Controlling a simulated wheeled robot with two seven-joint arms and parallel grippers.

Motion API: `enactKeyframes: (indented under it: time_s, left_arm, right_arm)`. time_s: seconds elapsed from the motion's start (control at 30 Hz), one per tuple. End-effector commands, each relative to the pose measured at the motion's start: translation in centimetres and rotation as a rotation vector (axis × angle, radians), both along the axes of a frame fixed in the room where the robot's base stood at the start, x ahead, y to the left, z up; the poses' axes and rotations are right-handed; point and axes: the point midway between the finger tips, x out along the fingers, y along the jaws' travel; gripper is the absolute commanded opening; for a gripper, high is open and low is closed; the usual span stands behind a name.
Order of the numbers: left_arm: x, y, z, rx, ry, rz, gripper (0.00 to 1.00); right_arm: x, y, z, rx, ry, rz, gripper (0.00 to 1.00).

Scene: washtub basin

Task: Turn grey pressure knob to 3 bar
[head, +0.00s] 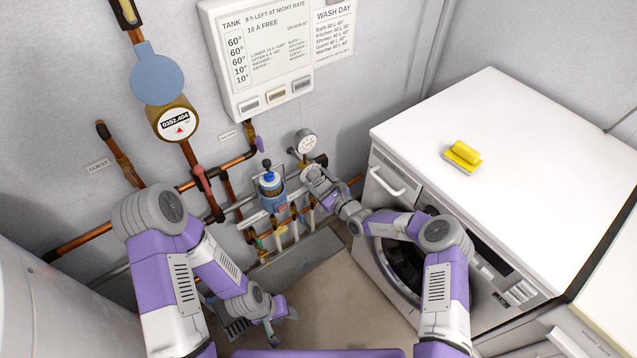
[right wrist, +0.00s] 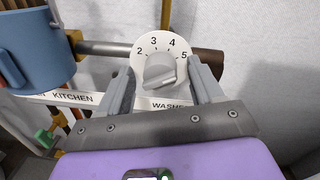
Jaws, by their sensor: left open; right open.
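The grey pressure knob (right wrist: 160,72) sits on a round white dial (right wrist: 146,45) marked 2, 3, 4 and 5 in the right wrist view. Its raised grip looks tilted toward the upper right; which number it points at is not clear. My right gripper (right wrist: 162,77) is open, with one finger on each side of the knob; I cannot tell whether they touch it. In the head view my right gripper (head: 314,178) is at the pipework and hides the knob. My left gripper (head: 282,322) is open and empty, low over the floor basin.
A white gauge (head: 306,143) stands just above my right gripper. A blue-topped filter housing (head: 270,185) and copper pipes (head: 235,165) are to its left.

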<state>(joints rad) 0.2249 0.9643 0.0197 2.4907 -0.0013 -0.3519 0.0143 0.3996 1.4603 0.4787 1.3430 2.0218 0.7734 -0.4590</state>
Motion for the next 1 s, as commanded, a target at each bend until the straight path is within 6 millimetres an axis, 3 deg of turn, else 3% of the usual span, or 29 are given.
enactKeyframes:
  time_s: [0.17,0.5,0.77,1.0]
  left_arm:
    - [0.0,0.0,0.0,0.000,0.000,0.000,0.43]
    - [0.0,0.0,0.0,0.000,0.000,0.000,0.43]
    - [0.0,0.0,0.4,0.000,0.000,0.000,0.43]
    - [0.0,0.0,2.0,0.000,0.000,0.000,0.43]
  right_arm:
    - [0.0,0.0,0.0,0.000,0.000,0.000,0.66]
    - [0.0,-0.1,0.0,0.000,0.000,0.000,0.14]
    - [0.0,-0.1,0.1,-0.021,-0.014,-0.001,0.12]
    - [0.0,-0.1,0.3,-0.115,-0.083,-0.001,0.12]
